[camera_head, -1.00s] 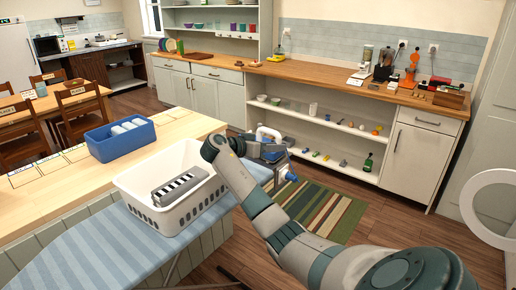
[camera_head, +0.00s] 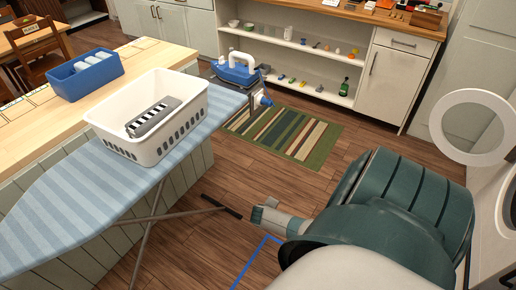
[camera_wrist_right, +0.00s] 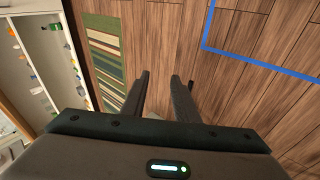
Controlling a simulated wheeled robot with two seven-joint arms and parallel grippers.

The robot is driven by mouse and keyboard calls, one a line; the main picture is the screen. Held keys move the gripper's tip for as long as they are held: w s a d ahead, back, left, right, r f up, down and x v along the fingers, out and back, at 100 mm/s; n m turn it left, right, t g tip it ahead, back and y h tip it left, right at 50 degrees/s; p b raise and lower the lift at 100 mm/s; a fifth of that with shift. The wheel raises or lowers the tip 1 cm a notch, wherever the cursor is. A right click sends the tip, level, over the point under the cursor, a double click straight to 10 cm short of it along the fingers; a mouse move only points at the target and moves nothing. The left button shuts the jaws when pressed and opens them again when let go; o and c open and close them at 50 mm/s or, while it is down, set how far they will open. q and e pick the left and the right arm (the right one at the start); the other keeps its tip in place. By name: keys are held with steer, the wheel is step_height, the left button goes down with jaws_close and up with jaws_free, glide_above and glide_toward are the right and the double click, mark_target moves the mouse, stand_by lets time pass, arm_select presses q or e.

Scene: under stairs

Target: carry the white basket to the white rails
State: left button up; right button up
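The white basket (camera_head: 150,112), with slotted sides, stands upright on the blue striped ironing board (camera_head: 70,215). A folded black, white and grey striped item (camera_head: 153,117) lies inside it. My right arm reaches in from the lower right in the head view, well apart from the basket. In the right wrist view my right gripper (camera_wrist_right: 160,75) is open and empty, its two fingers spread above the wooden floor. My left gripper is in neither current view. I cannot make out any white rails.
A blue-and-white iron (camera_head: 238,68) is at the board's far end. A blue bin (camera_head: 87,76) with white rolls stands on the wooden counter. A striped rug (camera_head: 285,135) and blue floor tape (camera_head: 252,262) lie on the floor. A round white door (camera_head: 470,127) stands open at right.

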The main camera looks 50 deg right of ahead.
steer(key=s+a+f+n+y, duration=0.1)
steer(key=s+a+f+y, duration=0.2)
steer(key=s+a+f, duration=0.9)
steer(key=s+a+f+y, duration=0.2)
steer(key=s+a+f, duration=0.1)
steer(key=s+a, duration=0.8)
steer(key=s+a+f+g+y, duration=0.1)
steer(key=s+a+f, duration=0.3)
steer(key=s+a, duration=0.7)
steer(key=shift+s+a+n+y, duration=0.35)
steer(key=shift+s+y, duration=0.25)
steer(key=shift+s, duration=0.35)
steer(key=shift+d, duration=0.15)
